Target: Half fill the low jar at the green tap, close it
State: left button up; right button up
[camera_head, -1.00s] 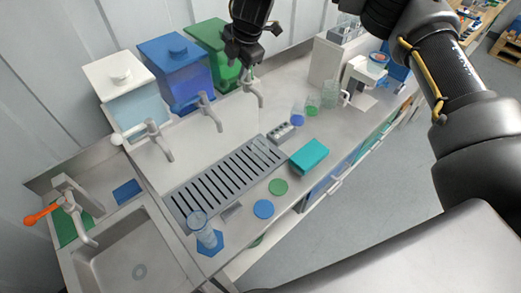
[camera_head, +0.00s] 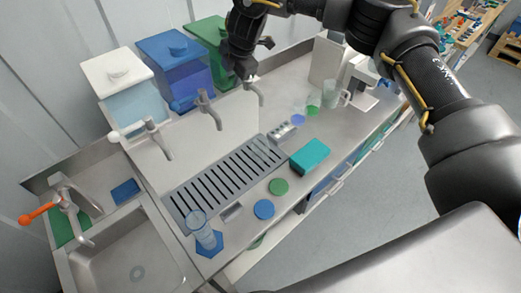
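The green tank (camera_head: 207,36) stands at the back right of the tank row, partly hidden by my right gripper. Its metal tap (camera_head: 256,88) sticks out over the counter. My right gripper (camera_head: 244,72) is at the tap's upper end, pointing down; whether its fingers touch the tap or are closed is hidden. A faint clear shape (camera_head: 262,146) shows on the slotted drip tray (camera_head: 192,196) below this tap; it may be the low jar, but its fill cannot be told. A green disc (camera_head: 278,186) and a blue disc (camera_head: 264,209) lie in front of the tray. My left gripper is not in view.
A tall clear vessel (camera_head: 203,230) stands on a blue hexagon at the tray's near left. A teal box (camera_head: 310,155) is right of the tray. A clear jug (camera_head: 333,95) and a white machine (camera_head: 359,78) stand farther right. A sink (camera_head: 133,258) is at left.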

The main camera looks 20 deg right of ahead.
grip_shut()
jog(key=s+d+n, duration=0.1)
jog(key=n, duration=0.2)
jog(key=s+d+n+g+y+p, duration=0.1)
jog(key=n, duration=0.2)
jog(key=d+n+g+y, duration=0.1)
jog(key=n, duration=0.2)
jog(key=shift+s+p, duration=0.35)
jog(key=shift+s, duration=0.05)
dwell(6.3)
